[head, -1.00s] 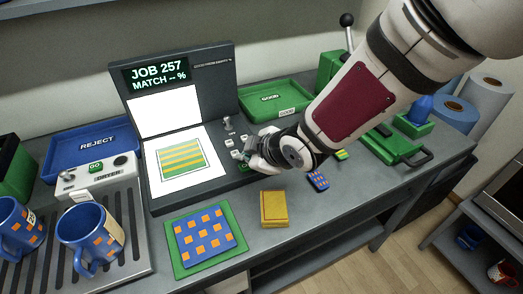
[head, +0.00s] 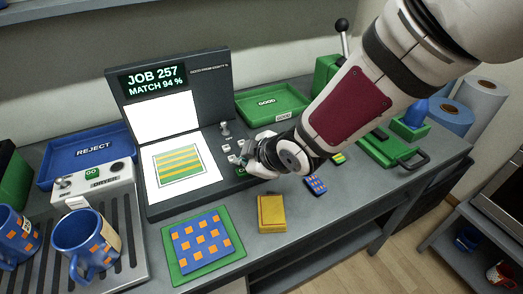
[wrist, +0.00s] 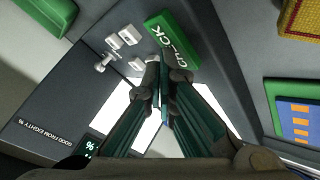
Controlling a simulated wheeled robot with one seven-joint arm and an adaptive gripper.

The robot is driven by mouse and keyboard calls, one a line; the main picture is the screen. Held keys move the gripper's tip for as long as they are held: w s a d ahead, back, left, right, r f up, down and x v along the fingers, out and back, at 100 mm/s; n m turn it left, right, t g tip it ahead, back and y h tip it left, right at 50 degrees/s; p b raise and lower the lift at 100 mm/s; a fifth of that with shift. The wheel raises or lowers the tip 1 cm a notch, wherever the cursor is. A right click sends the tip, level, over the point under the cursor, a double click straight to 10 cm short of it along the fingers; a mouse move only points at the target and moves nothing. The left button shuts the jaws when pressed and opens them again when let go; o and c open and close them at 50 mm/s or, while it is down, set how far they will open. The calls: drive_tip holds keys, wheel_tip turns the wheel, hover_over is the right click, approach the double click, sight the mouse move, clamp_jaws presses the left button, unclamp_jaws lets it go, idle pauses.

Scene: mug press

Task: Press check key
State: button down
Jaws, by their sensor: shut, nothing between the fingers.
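The check key is a green block lettered CHECK (wrist: 173,39) in the wrist view, on the dark panel of the proofing machine (head: 185,195). In the head view it is mostly hidden behind my gripper (head: 247,160). In the wrist view my gripper (wrist: 162,88) is shut and empty, its fingertips just beside the key's lower edge in the picture. I cannot tell whether they touch the key. The machine's screen (head: 155,82) reads JOB 257, MATCH 94 %. A sheet with yellow and green stripes (head: 180,165) lies on its white lit plate.
Small white keys (wrist: 121,38) and a toggle lever (wrist: 104,63) sit beside the check key. A green GOOD tray (head: 272,103) is behind my gripper, a blue REJECT tray (head: 90,152) at left. A yellow block (head: 271,212) lies in front.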

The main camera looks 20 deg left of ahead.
drive_tip(key=shift+r+p, duration=0.35)
drive_tip(key=shift+r, duration=0.25)
drive_tip(key=shift+r+p, duration=2.25)
drive_tip(key=shift+r, duration=0.2)
